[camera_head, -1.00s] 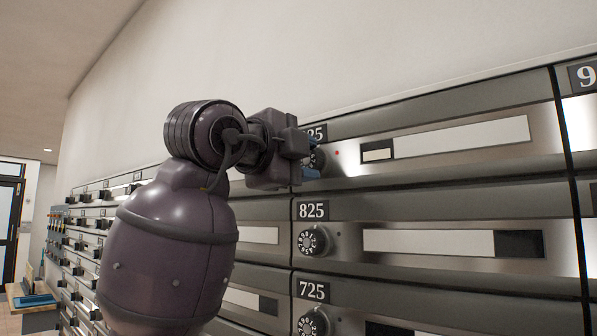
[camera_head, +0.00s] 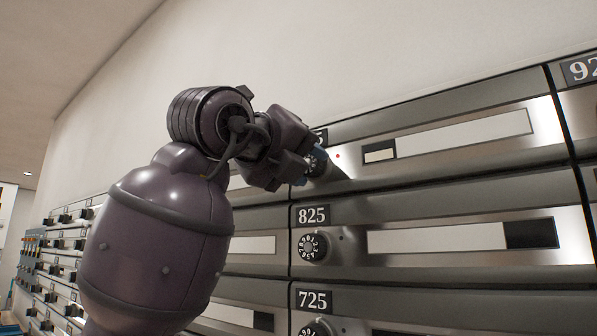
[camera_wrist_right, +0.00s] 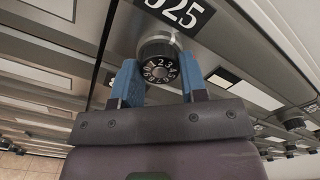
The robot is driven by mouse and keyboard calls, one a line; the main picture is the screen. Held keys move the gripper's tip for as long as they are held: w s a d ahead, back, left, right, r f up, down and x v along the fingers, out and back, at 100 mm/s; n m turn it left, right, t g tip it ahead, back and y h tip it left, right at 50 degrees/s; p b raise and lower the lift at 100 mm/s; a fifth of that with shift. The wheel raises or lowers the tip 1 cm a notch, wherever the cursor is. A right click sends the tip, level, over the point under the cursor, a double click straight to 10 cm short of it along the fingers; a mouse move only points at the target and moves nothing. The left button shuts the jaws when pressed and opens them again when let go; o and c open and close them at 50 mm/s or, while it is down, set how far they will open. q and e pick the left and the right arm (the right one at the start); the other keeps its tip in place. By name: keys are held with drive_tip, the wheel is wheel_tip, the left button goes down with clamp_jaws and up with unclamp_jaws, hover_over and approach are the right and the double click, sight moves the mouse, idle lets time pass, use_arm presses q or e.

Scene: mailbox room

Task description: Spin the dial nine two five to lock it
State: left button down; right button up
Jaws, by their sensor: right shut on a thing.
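The dial of the top box (camera_wrist_right: 158,62) is a dark round knob with white numbers, under a plate (camera_wrist_right: 176,12) ending in "25" whose first digit is cut off. My right gripper (camera_wrist_right: 159,68) has its blue fingers on either side of this dial and is shut on it. In the head view my right gripper (camera_head: 311,168) covers most of the dial and its number plate. A small red light (camera_head: 337,156) shows just right of the dial. The dial's exact setting is too small to read. My left gripper is out of view.
Boxes 825 (camera_head: 313,215) and 725 (camera_head: 312,300) sit below, each with its own dial, such as the 825 dial (camera_head: 312,247). Another column of boxes starts at the right. The wall (camera_head: 370,60) above the boxes is bare.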

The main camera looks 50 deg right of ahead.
drive_tip(key=m+b, duration=0.3)
drive_tip(key=m, duration=0.8)
drive_tip(key=shift+w+f, duration=0.1)
drive_tip(key=shift+f, duration=0.05)
drive_tip(key=shift+m, duration=0.3)
drive_tip(key=o, duration=0.9)
drive_tip(key=shift+a, duration=0.15)
